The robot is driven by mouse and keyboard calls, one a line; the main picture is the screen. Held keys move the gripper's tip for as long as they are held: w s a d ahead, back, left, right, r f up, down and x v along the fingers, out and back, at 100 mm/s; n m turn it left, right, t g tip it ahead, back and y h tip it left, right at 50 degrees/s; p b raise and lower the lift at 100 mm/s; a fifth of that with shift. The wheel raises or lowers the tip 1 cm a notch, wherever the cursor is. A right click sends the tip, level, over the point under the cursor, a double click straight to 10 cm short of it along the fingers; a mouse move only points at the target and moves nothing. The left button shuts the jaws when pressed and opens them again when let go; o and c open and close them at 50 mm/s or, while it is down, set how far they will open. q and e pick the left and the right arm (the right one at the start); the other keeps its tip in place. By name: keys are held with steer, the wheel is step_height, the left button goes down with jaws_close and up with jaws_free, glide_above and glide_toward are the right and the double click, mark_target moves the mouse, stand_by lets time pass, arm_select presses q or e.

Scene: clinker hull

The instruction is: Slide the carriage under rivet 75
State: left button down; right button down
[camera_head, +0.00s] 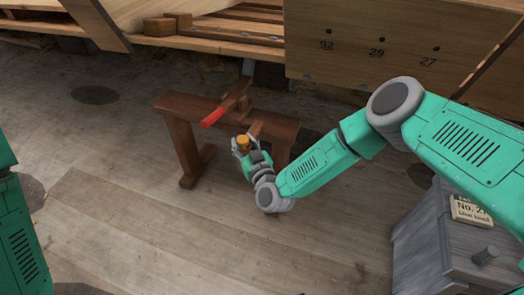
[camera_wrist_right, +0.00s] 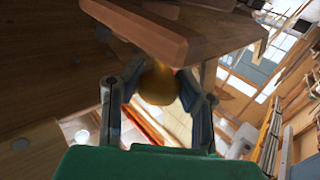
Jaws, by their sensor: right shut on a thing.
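A wooden bench (camera_head: 190,103) stands on the floor, with a wooden cross-piece (camera_head: 236,95) and a red-ended bar (camera_head: 213,117) on its top. I take the cross-piece to be the carriage, but cannot be sure. My right gripper (camera_head: 242,147) is at the bench's front edge, shut on a brass-yellow knob (camera_head: 243,141). In the right wrist view the knob (camera_wrist_right: 158,86) sits between both fingers, below a wooden block (camera_wrist_right: 150,32). The hull plank (camera_head: 400,40) shows rivets marked 92, 29 and 27. I see no number 75. My left gripper is out of view.
A grey wooden chest (camera_head: 425,235) with a label card (camera_head: 469,209) stands at lower right. Timber planks and a small block (camera_head: 160,26) lie behind the bench. The plank floor (camera_head: 130,215) in front of the bench is clear.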

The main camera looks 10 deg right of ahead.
steer(key=shift+w+a+f, duration=0.1)
steer(key=shift+w+a, duration=0.25)
steer(key=shift+a, duration=0.35)
steer(key=shift+d, duration=0.35)
steer(key=c, duration=1.1)
jaws_free()
steer(key=shift+d, duration=0.1)
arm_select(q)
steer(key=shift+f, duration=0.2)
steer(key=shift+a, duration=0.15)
arm_select(e)
steer(key=shift+s+a, duration=0.1)
steer(key=shift+a, duration=0.15)
steer(key=s+d, duration=0.2)
steer(key=s, duration=0.9)
steer(key=shift+s+d, duration=0.2)
steer(key=shift+s, duration=0.1)
steer(key=shift+f, duration=0.1)
